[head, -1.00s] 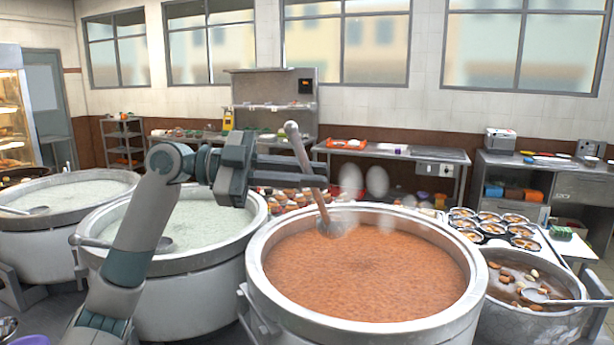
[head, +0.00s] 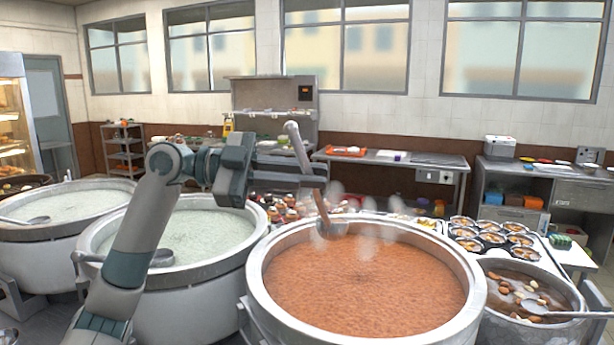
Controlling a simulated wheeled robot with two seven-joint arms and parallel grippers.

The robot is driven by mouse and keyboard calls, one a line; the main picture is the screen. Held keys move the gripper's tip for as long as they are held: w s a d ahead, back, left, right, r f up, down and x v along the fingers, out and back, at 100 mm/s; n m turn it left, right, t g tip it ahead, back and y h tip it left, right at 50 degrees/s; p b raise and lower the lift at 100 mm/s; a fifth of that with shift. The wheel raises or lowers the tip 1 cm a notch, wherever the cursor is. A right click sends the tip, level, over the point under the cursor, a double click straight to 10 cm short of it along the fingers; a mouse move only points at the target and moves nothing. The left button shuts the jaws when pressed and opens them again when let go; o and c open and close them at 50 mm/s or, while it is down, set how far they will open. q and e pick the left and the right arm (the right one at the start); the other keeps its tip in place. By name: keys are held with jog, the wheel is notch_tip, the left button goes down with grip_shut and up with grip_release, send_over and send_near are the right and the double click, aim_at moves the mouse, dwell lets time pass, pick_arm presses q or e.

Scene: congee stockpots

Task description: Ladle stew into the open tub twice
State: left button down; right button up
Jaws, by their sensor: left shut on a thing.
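A large metal pot (head: 262,308) full of reddish-brown stew (head: 365,275) stands at front centre, with steam above it. My left gripper (head: 290,168) is above the pot's back left side, shut on the handle of a ladle (head: 298,145). The ladle hangs steeply, its bowl (head: 332,229) low over the stew near the back rim. I cannot tell what the bowl holds. My right gripper is not in view. I cannot make out an open tub for certain.
Two pots of whitish congee (head: 190,235) (head: 68,205) stand to the left with ladles in them. A smaller pot of dark broth (head: 520,290) with a ladle is at the right. Filled bowls (head: 490,238) stand on a table behind it. Counters (head: 400,165) line the back wall.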

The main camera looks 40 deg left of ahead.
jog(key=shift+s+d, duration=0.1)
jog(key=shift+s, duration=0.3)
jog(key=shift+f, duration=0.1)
